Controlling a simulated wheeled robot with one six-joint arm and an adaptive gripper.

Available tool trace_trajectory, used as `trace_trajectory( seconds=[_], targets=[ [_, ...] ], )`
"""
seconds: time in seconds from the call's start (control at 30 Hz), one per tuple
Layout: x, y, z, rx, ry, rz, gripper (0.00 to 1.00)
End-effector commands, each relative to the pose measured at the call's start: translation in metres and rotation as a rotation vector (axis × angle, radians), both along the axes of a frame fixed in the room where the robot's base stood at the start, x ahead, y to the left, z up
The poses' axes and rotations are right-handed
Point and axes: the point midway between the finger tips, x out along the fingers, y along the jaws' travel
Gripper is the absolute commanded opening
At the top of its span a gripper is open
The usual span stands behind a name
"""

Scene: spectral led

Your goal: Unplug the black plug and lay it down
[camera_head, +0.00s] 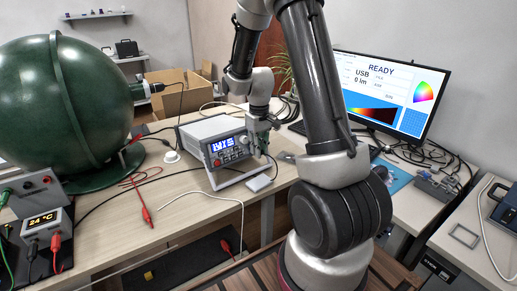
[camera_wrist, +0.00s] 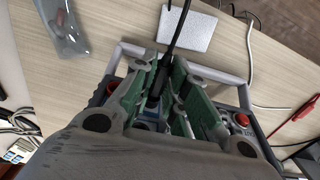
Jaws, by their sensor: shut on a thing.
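The bench instrument (camera_head: 213,148) is a pale grey box with a lit blue display, standing tilted on the wooden table. My gripper (camera_head: 262,143) is at the right side of its front panel, pointing down. In the wrist view my gripper (camera_wrist: 163,90) has its green-padded fingers shut on the black plug (camera_wrist: 158,80), and a black cable (camera_wrist: 178,32) runs up from it. The instrument's front and red terminals (camera_wrist: 241,119) lie behind the fingers. The fingers hide the plug's tip, so I cannot tell whether it is still in the socket.
A white flat pad (camera_head: 259,183) lies in front of the instrument. A clear bag (camera_wrist: 66,35) lies beside it. Red test leads (camera_head: 146,214) and cables lie to the left, near a large green sphere (camera_head: 62,105). A monitor (camera_head: 390,90) stands at right. Bare table shows front left.

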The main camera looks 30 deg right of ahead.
Motion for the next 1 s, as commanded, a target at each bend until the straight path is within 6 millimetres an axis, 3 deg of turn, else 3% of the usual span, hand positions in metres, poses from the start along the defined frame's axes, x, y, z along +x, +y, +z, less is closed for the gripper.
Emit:
trace_trajectory(
  seconds=[1.0],
  targets=[
    [-0.027, -0.002, 0.005, 0.000, 0.000, -0.001, 0.00]
  ],
)
